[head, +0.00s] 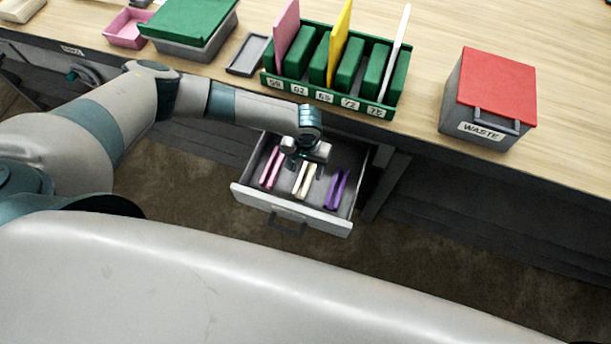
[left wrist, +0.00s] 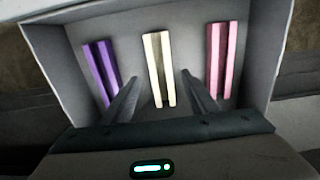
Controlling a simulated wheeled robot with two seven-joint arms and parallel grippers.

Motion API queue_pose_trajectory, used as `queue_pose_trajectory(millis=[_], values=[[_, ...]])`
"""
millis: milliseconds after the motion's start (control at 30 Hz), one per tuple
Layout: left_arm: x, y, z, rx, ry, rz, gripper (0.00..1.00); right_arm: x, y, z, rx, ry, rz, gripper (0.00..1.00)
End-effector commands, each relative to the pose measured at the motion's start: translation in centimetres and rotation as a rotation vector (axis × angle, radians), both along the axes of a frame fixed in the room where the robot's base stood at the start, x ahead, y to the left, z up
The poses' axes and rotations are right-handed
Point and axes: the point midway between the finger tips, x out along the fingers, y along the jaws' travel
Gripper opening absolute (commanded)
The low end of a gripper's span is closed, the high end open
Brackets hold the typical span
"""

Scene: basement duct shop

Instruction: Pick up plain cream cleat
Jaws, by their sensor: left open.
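The plain cream cleat (head: 305,181) lies in the open drawer (head: 291,211), between a pink cleat (head: 272,168) and a purple cleat (head: 337,189). My left gripper (head: 305,160) is over the drawer, above the far end of the cream cleat and partly covering it. In the left wrist view the cream cleat (left wrist: 158,69) runs between the two open fingers (left wrist: 157,92), with the purple cleat (left wrist: 101,72) on the left and the pink cleat (left wrist: 220,58) on the right. The fingers hold nothing. My right gripper does not show.
On the bench above stand a green divided rack (head: 325,94) with coloured cards, a grey waste box (head: 486,129) with a red lid, a green-lidded box (head: 190,25), a pink tray (head: 127,28) and a small grey tray (head: 247,56). The drawer walls surround the cleats closely.

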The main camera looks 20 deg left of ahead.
Motion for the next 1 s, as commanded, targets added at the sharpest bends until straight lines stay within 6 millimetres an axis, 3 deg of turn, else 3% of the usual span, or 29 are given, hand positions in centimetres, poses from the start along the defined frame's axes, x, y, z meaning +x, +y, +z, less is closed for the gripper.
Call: queue_pose_trajectory(millis=[300, 833, 1000], values=[[0.1, 0.3, -3.1, 0.002, 0.001, 0.000, 0.53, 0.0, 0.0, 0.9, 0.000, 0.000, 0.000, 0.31], [0.1, 0.3, -3.4, 0.001, 0.000, 0.001, 0.53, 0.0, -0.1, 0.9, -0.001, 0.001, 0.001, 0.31], [0.1, 0.3, -3.4, 0.001, 0.000, 0.001, 0.15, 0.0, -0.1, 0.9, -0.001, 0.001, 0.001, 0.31]])
